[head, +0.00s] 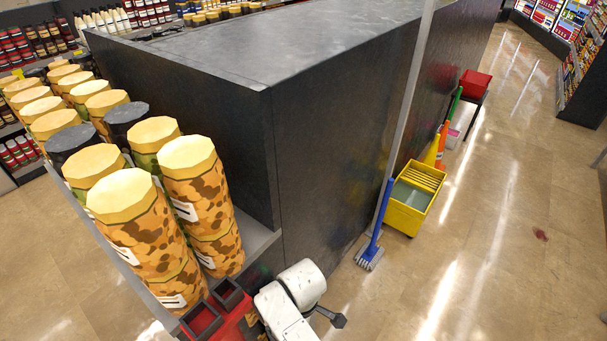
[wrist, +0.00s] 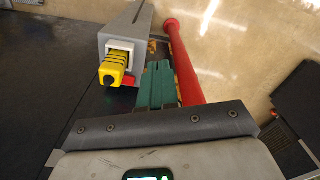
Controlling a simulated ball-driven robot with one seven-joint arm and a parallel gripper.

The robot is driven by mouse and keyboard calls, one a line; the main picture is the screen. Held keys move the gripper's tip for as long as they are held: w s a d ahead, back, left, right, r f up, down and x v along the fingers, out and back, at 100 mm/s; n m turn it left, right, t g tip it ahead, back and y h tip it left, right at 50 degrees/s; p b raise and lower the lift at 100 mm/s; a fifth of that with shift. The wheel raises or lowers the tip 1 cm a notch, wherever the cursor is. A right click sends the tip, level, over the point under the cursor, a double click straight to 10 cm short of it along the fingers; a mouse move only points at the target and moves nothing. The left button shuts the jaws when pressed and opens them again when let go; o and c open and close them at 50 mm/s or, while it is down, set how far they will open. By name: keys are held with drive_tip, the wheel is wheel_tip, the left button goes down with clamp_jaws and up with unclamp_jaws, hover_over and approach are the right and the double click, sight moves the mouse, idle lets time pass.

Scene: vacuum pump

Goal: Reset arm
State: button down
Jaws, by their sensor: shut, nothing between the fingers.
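My gripper (wrist: 158,75) shows in the wrist view as two teal fingers lying side by side, shut with nothing visible between them. Behind them is the dark plate of my wrist. In the head view my white arm (head: 290,298) is folded low at the bottom centre, beside my red body. The gripper's fingers cannot be made out there. No vacuum pump can be clearly identified in either view.
A grey housing with a yellow-black block (wrist: 118,72) and a red pole (wrist: 185,65) are close to the fingers. A dark shelf unit (head: 330,140) stands ahead. Patterned canisters (head: 140,225) fill the left shelf. A blue mop (head: 376,225) and yellow bucket (head: 408,210) stand right; open floor lies beyond.

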drive_tip(key=s+d+m+t+b, duration=0.1)
drive_tip(key=s+d+m+b, duration=0.7)
drive_tip(key=s+d+m, duration=0.7)
drive_tip(key=s+d, duration=0.9)
drive_tip(key=d, duration=0.4)
drive_tip(key=shift+s+r+h+b, duration=0.15)
drive_tip(key=shift+s+h+b, duration=0.15)
drive_tip(key=shift+s+b, duration=0.1)
